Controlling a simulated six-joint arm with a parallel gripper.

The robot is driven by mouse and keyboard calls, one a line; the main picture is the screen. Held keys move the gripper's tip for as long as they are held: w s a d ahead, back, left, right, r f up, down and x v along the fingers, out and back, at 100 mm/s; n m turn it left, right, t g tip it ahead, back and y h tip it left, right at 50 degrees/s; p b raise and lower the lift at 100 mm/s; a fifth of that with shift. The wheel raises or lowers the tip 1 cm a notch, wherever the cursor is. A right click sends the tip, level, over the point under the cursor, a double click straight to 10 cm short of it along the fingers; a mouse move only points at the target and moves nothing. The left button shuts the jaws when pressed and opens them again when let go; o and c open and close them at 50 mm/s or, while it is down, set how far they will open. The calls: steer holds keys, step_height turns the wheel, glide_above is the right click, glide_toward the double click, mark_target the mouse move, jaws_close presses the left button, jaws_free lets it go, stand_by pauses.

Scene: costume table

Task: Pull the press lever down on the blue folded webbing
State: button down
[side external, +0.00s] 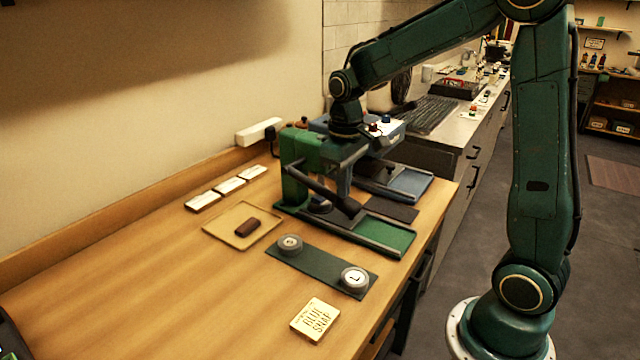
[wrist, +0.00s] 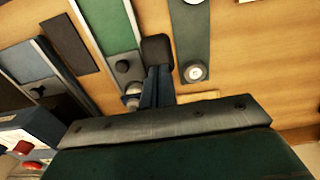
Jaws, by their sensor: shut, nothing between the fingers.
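A green press (side external: 296,165) stands on the table with its dark lever (side external: 318,188) slanting down to the front right. The lever's black grip (wrist: 157,46) shows at my fingertips in the wrist view. My gripper (side external: 344,194) is shut and empty, pointing down at the grip end; I cannot tell whether it touches. It also shows in the wrist view (wrist: 158,72). A small round grey-blue part (side external: 320,205) sits under the lever, mostly hidden. I cannot make out the blue folded webbing for certain. A card (side external: 315,319) reads "BLUE SNAP".
A blue press (side external: 408,184) stands behind, with a dark mat (side external: 392,208) between the presses. A green strip (side external: 318,268) holds two round dies. A tan tray (side external: 222,222) holds a brown block (side external: 247,227). White labels (side external: 229,186) lie near the wall.

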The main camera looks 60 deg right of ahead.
step_height(320, 180, up, 11)
steer(key=shift+f, duration=0.15)
stand_by(1.0)
steer(key=shift+s, duration=0.15)
steer(key=s+a+f+t, duration=0.1)
steer(key=s+a, duration=0.3)
steer(key=s, duration=0.4)
steer(key=s+a+f+t, duration=0.1)
steer(key=s+a+t, duration=0.2)
steer(key=s, duration=0.6)
steer(key=shift+s+a+t, duration=0.25)
steer(key=shift+a+t, duration=0.15)
steer(key=shift+t, duration=0.4)
